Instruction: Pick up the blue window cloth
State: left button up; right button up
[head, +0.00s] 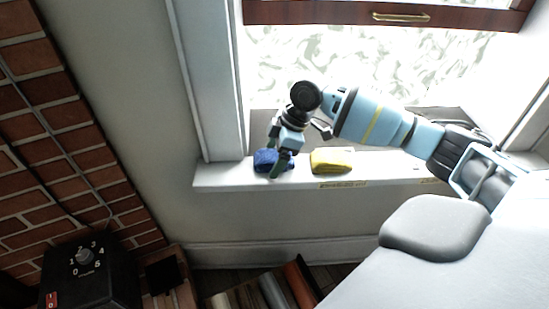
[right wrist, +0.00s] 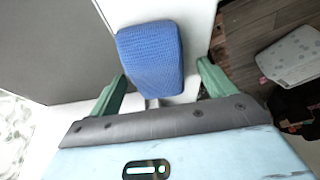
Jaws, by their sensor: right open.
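The blue window cloth (head: 262,159) lies folded on the white window sill, near its left end. In the right wrist view the blue cloth (right wrist: 152,58) sits just ahead of and between the two green fingers. My right gripper (head: 279,168) is at the cloth and covers part of it in the head view. In the right wrist view the right gripper (right wrist: 160,88) is open, with its fingers on either side of the cloth's near end. Whether the fingers touch the cloth is unclear. My left gripper is out of view.
A yellow folded cloth (head: 332,161) lies on the sill (head: 225,176) to the right of the blue one. The window frame (head: 215,90) rises at the left. Logs (head: 273,290) lie on the floor below, beside a black dial box (head: 90,270) and brick wall (head: 60,120).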

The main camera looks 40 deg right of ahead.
aim_at(270, 155)
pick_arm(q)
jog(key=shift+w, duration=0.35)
pick_arm(e)
jog(key=c, duration=1.1)
jog(key=shift+o, duration=0.2)
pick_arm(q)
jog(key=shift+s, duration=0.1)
pick_arm(e)
jog(key=shift+r+b, duration=0.15)
jog(key=shift+b, duration=0.5)
jog(key=r, duration=0.1)
jog(key=r+p, duration=0.1)
jog(key=r, duration=0.2)
jog(key=shift+s+d, duration=0.15)
jog(key=shift+s, duration=0.1)
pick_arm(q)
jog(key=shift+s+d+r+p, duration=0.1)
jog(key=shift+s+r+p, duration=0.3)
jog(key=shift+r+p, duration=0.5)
pick_arm(e)
jog(key=s+d+r, duration=0.1)
jog(key=s+d, duration=0.2)
jog(key=s, duration=1.2)
jog(key=shift+d, duration=0.2)
